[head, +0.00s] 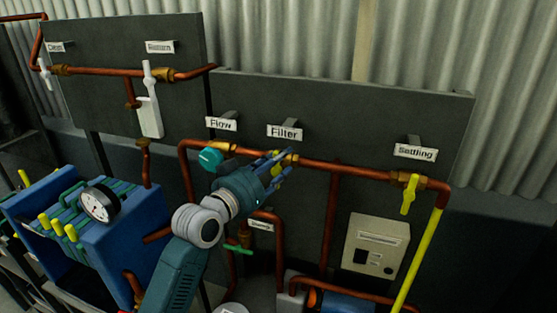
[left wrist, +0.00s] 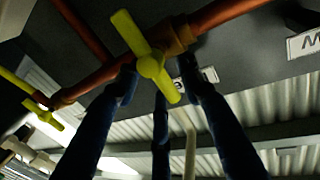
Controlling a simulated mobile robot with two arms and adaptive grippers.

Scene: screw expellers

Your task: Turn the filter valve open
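The filter valve is a yellow lever (head: 277,171) on the copper pipe below the "Filter" label (head: 284,131). My left gripper (head: 274,162) is at this lever and hides part of it in the head view. In the left wrist view the yellow lever (left wrist: 150,62) lies slanted across the pipe, between my spread blue fingers (left wrist: 158,82). The left gripper looks open, with fingers on both sides of the lever; I cannot tell whether any finger touches it. My right gripper is not in view.
The teal flow knob (head: 210,158) is just left of the gripper. A yellow settling lever (head: 410,194) is to the right, with a yellow pipe (head: 424,250) beside it. A grey control box (head: 376,245) and a blue press with a gauge (head: 100,203) are lower down.

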